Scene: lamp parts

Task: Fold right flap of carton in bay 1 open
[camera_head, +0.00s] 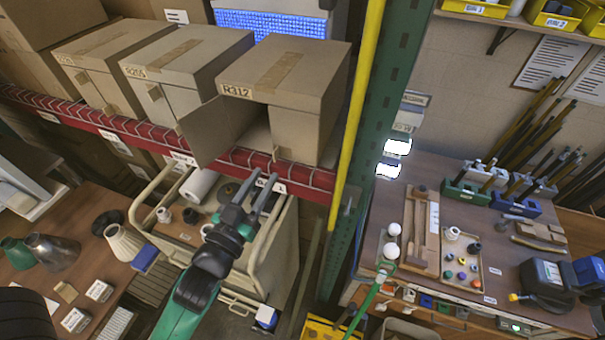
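A brown carton marked R312 (285,72) stands on the red-edged shelf. Its left front flap (217,130) is swung open toward me. Its right front flap (297,135) looks closed across the right half of the front, and a dark opening shows beside it. The bay labels are too small to read surely. My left gripper (264,181) is below the carton's front, close to the shelf edge in the picture. Its two fingers are apart with nothing between them. Whether it touches the shelf or flap cannot be told. My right gripper is not in view.
Carton R205 (187,58) and another closed carton (105,62) stand to the left. A yellow post (357,110) and green upright (390,110) rise at the right. A cream cart (262,245) stands below the shelf. A workbench (465,210) holds lamp parts.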

